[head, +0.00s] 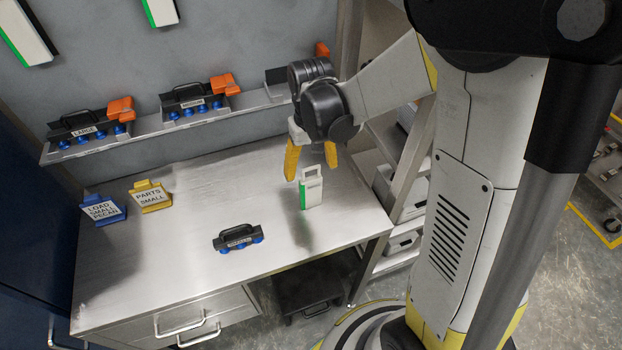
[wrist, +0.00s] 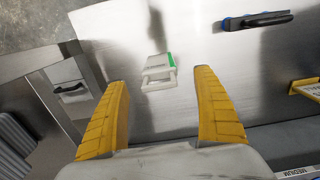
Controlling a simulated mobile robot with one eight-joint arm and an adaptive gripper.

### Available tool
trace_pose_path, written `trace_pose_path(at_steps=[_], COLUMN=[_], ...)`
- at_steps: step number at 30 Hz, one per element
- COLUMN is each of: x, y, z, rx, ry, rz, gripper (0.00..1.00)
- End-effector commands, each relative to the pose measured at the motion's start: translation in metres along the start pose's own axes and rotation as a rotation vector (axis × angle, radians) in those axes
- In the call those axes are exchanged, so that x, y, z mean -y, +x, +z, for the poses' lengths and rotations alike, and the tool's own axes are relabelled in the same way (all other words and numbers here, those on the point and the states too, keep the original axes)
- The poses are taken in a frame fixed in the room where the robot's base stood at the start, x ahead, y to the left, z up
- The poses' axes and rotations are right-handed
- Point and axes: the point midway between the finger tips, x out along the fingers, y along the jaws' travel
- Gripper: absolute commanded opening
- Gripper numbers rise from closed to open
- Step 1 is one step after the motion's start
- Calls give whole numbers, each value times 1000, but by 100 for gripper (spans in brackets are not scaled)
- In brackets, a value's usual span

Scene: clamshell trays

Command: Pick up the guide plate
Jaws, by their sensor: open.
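A white plate with a green edge and a handle loop on top, which looks like the guide plate (head: 311,192), stands upright on the steel table. It also shows in the wrist view as the white and green guide plate (wrist: 158,68), between and beyond the fingertips. My gripper (head: 311,166) points down over it, with its yellow fingers spread to either side of the handle. In the wrist view my gripper (wrist: 161,77) is open and empty, and neither finger visibly touches the plate.
A black handled block with blue knobs (head: 238,238) lies on the table to the left. Blue (head: 103,209) and yellow (head: 150,196) label signs stand farther left. A wall shelf (head: 150,134) holds similar black blocks with orange parts. A rack stands right of the table.

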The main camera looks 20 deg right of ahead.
Motion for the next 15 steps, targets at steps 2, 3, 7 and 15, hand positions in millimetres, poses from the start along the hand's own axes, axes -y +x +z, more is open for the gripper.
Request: trace_pose_path(at_steps=[2,3,7,15], x=[0,0,0,-2], y=[14,18,25,61], z=[-1,-1,-1,-4], rx=[-1,-1,-1,-2], ry=[0,0,0,0], rz=[0,0,0,0], gripper=[79,79,79,79])
